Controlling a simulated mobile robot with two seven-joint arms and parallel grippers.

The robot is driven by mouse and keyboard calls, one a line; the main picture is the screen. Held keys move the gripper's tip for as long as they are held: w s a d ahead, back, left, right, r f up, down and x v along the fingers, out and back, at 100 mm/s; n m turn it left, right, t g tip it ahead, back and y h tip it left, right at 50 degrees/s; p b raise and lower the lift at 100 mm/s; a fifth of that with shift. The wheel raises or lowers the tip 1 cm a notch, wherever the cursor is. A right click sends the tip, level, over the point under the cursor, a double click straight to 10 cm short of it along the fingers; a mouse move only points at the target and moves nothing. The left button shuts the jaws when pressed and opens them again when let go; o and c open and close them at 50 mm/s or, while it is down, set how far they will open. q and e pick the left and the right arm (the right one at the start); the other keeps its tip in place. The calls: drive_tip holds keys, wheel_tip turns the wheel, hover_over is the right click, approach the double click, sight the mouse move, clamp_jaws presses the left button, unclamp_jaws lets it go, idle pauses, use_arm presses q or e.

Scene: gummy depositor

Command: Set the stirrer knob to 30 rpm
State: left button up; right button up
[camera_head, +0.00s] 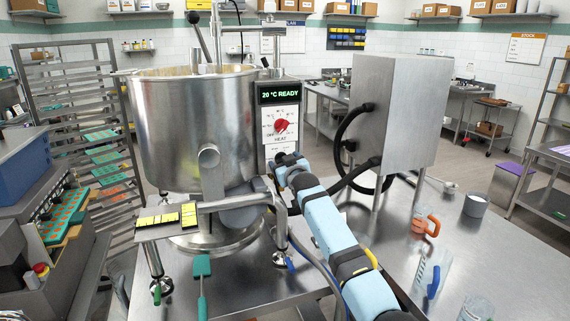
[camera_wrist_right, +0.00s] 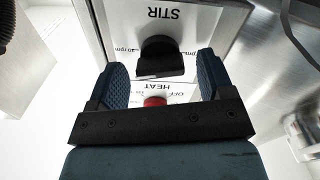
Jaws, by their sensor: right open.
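The black stirrer knob (camera_wrist_right: 157,57) shows in the wrist view on a white plate marked STIR, which appears upside down. The rpm marks beside it are partly covered, and I cannot tell which one it points to. My right gripper (camera_wrist_right: 160,75) is open, with one blue finger pad on each side of the knob and gaps between. In the head view my right gripper (camera_head: 289,160) is at the kettle's control panel, below the red HEAT knob (camera_head: 282,125), and hides the stirrer knob. My left gripper is not in view.
The display (camera_head: 279,92) reads "20 °C READY". The steel kettle (camera_head: 185,125) stands left of the panel. A steel cabinet (camera_head: 400,105) with black hoses is to the right. An orange-handled jug (camera_head: 422,222) and a steel pot (camera_head: 475,205) stand on the table.

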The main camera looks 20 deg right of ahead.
drive_tip(key=s+b, duration=0.1)
drive_tip(key=s, duration=1.2)
drive_tip(key=shift+s+d+b, duration=0.2)
drive_tip(key=shift+s+b, duration=0.15)
drive_tip(key=shift+s, duration=0.05)
drive_tip(key=s+a+f+g+y+p, duration=0.1)
drive_tip(key=s+a+f+g, duration=0.1)
drive_tip(key=s+f, duration=0.75)
drive_tip(key=s+a+f+g+p, duration=0.1)
drive_tip(key=s+f+p, duration=0.1)
drive_tip(key=s+f, duration=0.75)
drive_tip(key=s+a+f+g, duration=0.1)
drive_tip(key=s+f, duration=0.4)
drive_tip(key=s, duration=0.3)
drive_tip(key=s+a+f+g+y+p, duration=0.1)
drive_tip(key=s+f, duration=0.4)
drive_tip(key=s, duration=0.4)
drive_tip(key=s+a+f+g+p, duration=0.1)
drive_tip(key=s+a+f+g, duration=0.1)
drive_tip(key=s+f, duration=0.3)
drive_tip(key=s, duration=0.4)
drive_tip(key=shift+y, duration=0.3)
